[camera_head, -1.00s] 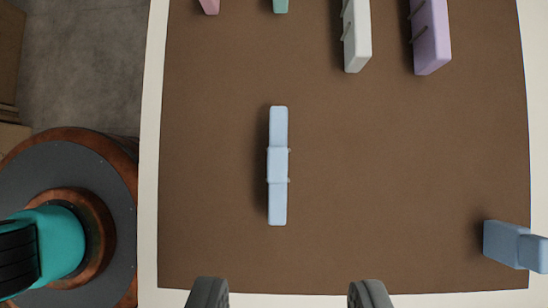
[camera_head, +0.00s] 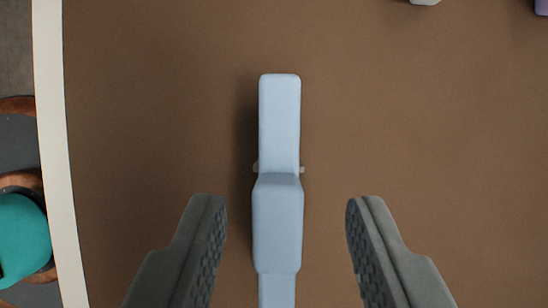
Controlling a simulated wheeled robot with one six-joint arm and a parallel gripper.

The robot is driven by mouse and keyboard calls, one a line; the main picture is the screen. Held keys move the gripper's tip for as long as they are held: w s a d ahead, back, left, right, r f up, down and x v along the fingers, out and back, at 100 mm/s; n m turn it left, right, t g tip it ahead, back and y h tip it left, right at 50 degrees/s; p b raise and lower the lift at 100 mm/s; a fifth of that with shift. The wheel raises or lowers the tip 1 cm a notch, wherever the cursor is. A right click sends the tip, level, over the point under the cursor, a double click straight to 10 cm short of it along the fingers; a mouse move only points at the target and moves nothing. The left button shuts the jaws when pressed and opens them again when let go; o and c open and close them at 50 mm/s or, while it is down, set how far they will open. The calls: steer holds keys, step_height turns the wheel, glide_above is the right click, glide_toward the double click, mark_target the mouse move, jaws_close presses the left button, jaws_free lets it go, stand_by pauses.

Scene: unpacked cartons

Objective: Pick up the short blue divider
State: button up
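A light blue divider (camera_head: 278,222) stands on the brown surface, its long side running up and down the picture. It has a thicker middle block and narrower ends, with small pegs at its sides. Its near end is cut off by the bottom edge. My gripper (camera_head: 287,205) is open, with one grey finger on each side of the divider. Gaps show between both fingers and the divider, so neither touches it.
The brown surface (camera_head: 430,120) is clear around the divider. A pale border (camera_head: 50,120) runs along the left. A round stand with a teal object (camera_head: 22,238) is beyond it. A whitish piece (camera_head: 425,2) and a purple piece (camera_head: 541,6) show at the top right.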

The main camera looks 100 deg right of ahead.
mark_target(277, 244)
steer(key=x, duration=0.3)
steer(key=shift+s+a+f, duration=0.2)
steer(key=shift+a+f, duration=0.1)
jaws_close()
step_height(277, 244, up, 10)
steer(key=shift+r, duration=0.1)
stand_by(0.4)
stand_by(0.5)
